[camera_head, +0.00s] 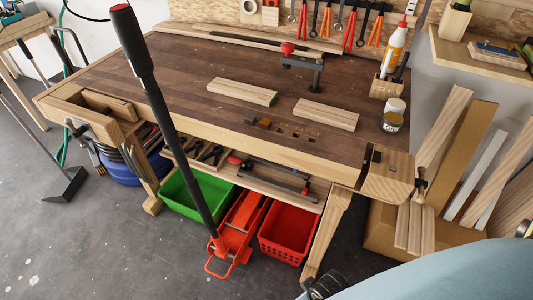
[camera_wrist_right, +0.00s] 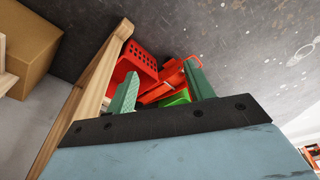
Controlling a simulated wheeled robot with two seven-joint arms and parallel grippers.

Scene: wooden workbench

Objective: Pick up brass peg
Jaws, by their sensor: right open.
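A small brown-gold piece (camera_head: 265,122), which may be the brass peg, is near the front edge of the workbench (camera_head: 180,65). A darker small piece (camera_head: 250,119) is just left of it. They are too small for me to tell their shape surely. My right gripper (camera_wrist_right: 163,88) shows in the right wrist view with its two green fingers apart and nothing between them. It points down towards the floor and the crates, away from the benchtop. My left gripper is not in view.
Two wooden boards (camera_head: 243,91) (camera_head: 326,114), a red-topped clamp (camera_head: 302,67), a glue bottle (camera_head: 394,50) and a jar (camera_head: 393,117) stand or lie on the bench. Below are a green bin (camera_head: 190,198), a red crate (camera_head: 287,235) and an orange jack (camera_head: 237,232), its long handle crossing the view.

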